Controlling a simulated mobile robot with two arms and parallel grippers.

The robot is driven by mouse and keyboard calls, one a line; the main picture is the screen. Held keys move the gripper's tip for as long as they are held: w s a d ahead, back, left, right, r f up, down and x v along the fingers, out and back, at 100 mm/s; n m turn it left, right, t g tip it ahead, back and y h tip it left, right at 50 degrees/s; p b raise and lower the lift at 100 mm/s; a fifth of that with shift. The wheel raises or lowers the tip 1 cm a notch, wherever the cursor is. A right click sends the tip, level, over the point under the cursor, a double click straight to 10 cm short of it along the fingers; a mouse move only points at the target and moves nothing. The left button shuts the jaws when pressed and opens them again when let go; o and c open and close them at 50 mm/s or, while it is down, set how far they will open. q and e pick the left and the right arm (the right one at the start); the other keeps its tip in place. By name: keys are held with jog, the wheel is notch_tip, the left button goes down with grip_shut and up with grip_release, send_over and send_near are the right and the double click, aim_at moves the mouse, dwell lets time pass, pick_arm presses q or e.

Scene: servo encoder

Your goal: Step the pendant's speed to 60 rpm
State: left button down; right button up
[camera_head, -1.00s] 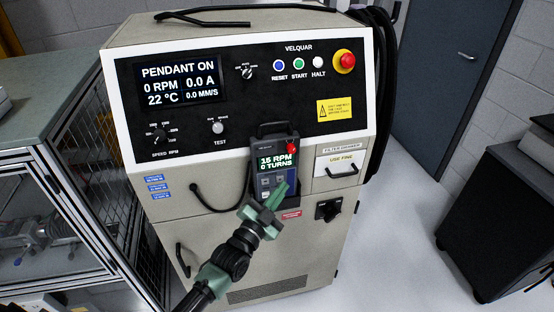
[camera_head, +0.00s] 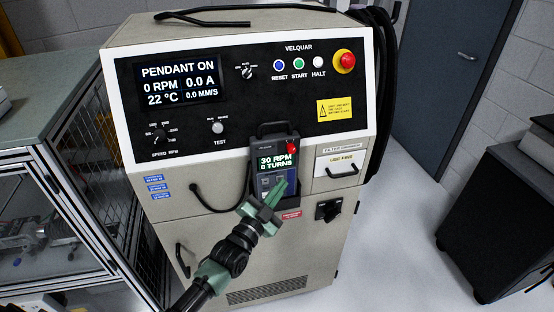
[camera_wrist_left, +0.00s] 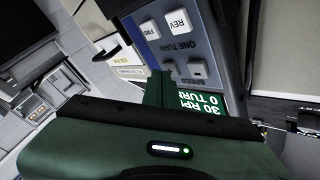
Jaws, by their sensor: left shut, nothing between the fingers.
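The pendant (camera_head: 267,186) sits in its holder on the front of the grey cabinet. Its screen (camera_head: 276,162) reads 30 RPM and 0 TURNS, with a red button (camera_head: 292,147) at its top right. My left gripper (camera_head: 280,190) is shut and empty, its tips at the right side of the pendant's keypad and hiding part of it. In the left wrist view the pendant (camera_wrist_left: 222,50) shows keys marked FWD and REV (camera_wrist_left: 179,22) and the label ONE TURN; the fingertips (camera_wrist_left: 158,82) are close to the keypad. Whether they touch a key I cannot tell. My right gripper is not in view.
The cabinet panel (camera_head: 240,112) has a display (camera_head: 180,82) reading PENDANT ON and 0 RPM, RESET, START and HALT buttons, and a red stop button (camera_head: 344,62). A cable loops left of the pendant. A filter drawer (camera_head: 341,164) is at its right.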

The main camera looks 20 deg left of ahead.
pick_arm(q)
jog(key=shift+s+d+p, duration=0.3)
jog(key=shift+s, duration=0.15)
jog(key=shift+d, duration=0.1)
jog(key=s+d+p, duration=0.2)
jog(key=s, duration=0.1)
jog(key=s+d, duration=0.1)
jog(key=s, duration=0.1)
jog(key=shift+d+p, duration=0.1)
jog(key=shift+p, duration=0.3)
dwell(0.5)
